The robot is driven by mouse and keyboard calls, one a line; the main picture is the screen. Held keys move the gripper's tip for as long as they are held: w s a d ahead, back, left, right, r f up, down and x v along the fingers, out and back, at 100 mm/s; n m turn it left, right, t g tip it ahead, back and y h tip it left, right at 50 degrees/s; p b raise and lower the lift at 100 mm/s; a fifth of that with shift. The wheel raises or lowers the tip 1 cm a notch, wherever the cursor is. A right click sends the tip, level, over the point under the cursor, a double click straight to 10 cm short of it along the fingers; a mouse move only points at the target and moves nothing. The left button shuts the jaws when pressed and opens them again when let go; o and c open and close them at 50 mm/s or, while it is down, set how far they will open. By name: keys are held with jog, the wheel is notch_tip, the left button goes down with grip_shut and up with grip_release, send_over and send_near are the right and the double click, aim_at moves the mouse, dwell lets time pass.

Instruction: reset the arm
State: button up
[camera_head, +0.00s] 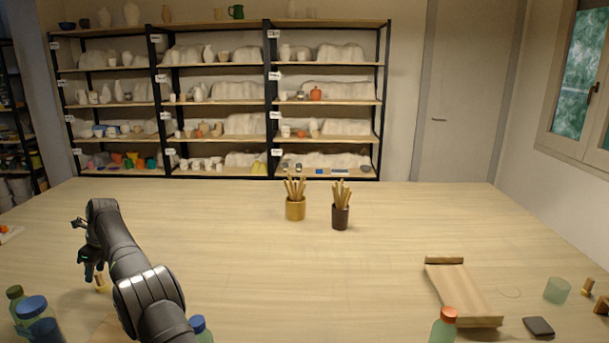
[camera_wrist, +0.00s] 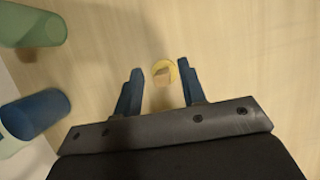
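My gripper (camera_head: 92,270) hangs low over the left part of the table, pointing down. In the wrist view its two blue fingers (camera_wrist: 160,72) are apart with nothing clasped between them. A small round piece with a yellow rim and a wooden middle (camera_wrist: 163,73) shows between the fingertips, seen from above. In the head view a small upright wood and brass piece (camera_head: 101,284) stands on the table just beside and below the fingers. How far the fingertips are above the table is hard to tell.
Left front: a green-capped bottle (camera_head: 15,293) and blue-lidded jar (camera_head: 32,307); a blue-capped bottle (camera_head: 199,325) is near my arm. Two tool pots (camera_head: 295,210) (camera_head: 340,218) stand mid-table. Right: a wooden ramp (camera_head: 462,292), an orange-capped bottle (camera_head: 445,325) and a green cup (camera_head: 557,290). The centre is clear.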

jog(key=shift+f, duration=0.9)
jog(key=v, duration=1.1)
jog(key=x, duration=1.1)
jog(key=shift+f, duration=0.35)
jog(key=r, duration=0.5)
jog(key=shift+w+d, duration=0.15)
jog(key=shift+d, duration=0.1)
jog(key=w+d+r, duration=0.3)
jog(key=d+r, duration=0.4)
jog(key=d, duration=0.4)
jog(key=w+d+f+n+g+h, duration=0.1)
jog(key=w+d+f+n, duration=0.2)
jog(key=d, duration=1.2)
jog(key=w+d+f+n+g+h, duration=0.1)
jog(key=d+n, duration=0.6)
jog(key=d, duration=0.7)
jog(key=w+d+f+n+g+h, duration=0.1)
jog(key=w+d+f+n, duration=0.3)
jog(key=d, duration=1.1)
jog(key=shift+w+d+f+n+g, duration=0.15)
jog(key=shift+w+f+n+g, duration=0.05)
jog(key=shift+w+n+g, duration=0.2)
jog(key=shift+w+d+f+n+g, duration=0.2)
jog(key=shift+w+g, duration=0.1)
jog(key=shift+w, duration=0.15)
